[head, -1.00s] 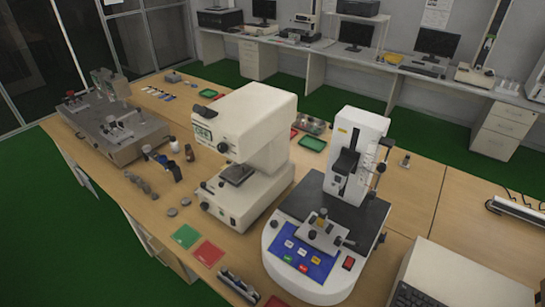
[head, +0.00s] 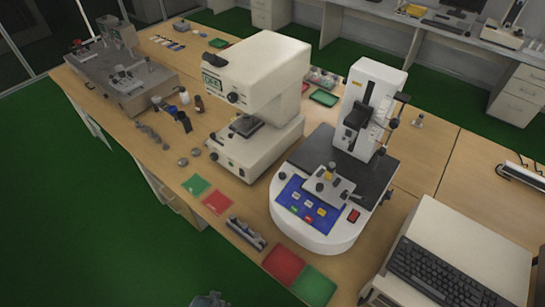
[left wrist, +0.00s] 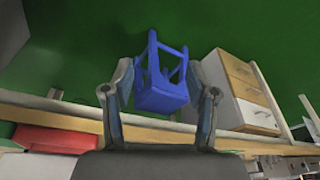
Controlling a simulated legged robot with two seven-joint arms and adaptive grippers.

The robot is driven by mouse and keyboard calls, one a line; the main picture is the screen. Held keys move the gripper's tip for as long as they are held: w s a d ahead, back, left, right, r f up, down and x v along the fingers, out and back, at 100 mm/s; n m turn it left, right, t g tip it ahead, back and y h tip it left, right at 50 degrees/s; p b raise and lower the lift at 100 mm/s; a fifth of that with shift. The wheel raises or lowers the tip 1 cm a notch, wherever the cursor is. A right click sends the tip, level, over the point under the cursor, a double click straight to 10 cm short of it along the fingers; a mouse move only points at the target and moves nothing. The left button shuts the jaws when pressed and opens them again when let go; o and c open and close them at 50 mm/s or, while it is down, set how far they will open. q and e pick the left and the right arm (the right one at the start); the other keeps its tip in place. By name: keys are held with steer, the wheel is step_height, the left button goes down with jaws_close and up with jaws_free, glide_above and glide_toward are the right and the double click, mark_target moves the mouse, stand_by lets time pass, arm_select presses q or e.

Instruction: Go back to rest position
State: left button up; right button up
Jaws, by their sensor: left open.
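My left gripper (left wrist: 160,82) shows in the left wrist view with its two fingers spread apart and nothing held between them. Beyond the gap a blue stool (left wrist: 162,95) stands on the green floor, apart from the fingers. In the head view a small grey piece (head: 210,299) shows at the bottom edge over the floor; it looks like part of my gripper, but too little shows to tell which. My right gripper is not identifiable in either view.
A wooden workbench (head: 150,165) carries a white measuring machine (head: 255,75), a white tester with a blue panel (head: 310,215), a grey fixture plate (head: 125,85), red (head: 284,265) and green (head: 314,286) squares, and a keyboard (head: 445,272). Drawers (left wrist: 240,95) stand beside the stool. The green floor before the bench is mostly clear.

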arm_select(q)
steer(key=s+f+g, duration=0.1)
steer(key=s+f, duration=0.2)
steer(key=f, duration=0.6)
steer(key=s+f, duration=0.3)
steer(key=f, duration=0.7)
steer(key=s+a+f, duration=0.1)
steer(key=s+f, duration=0.4)
steer(key=s, duration=0.2)
steer(key=s+a+f+g, duration=0.1)
steer(key=s+a+f, duration=0.1)
steer(key=s+f, duration=0.3)
steer(key=s, duration=0.3)
steer(key=shift+a+f, duration=0.2)
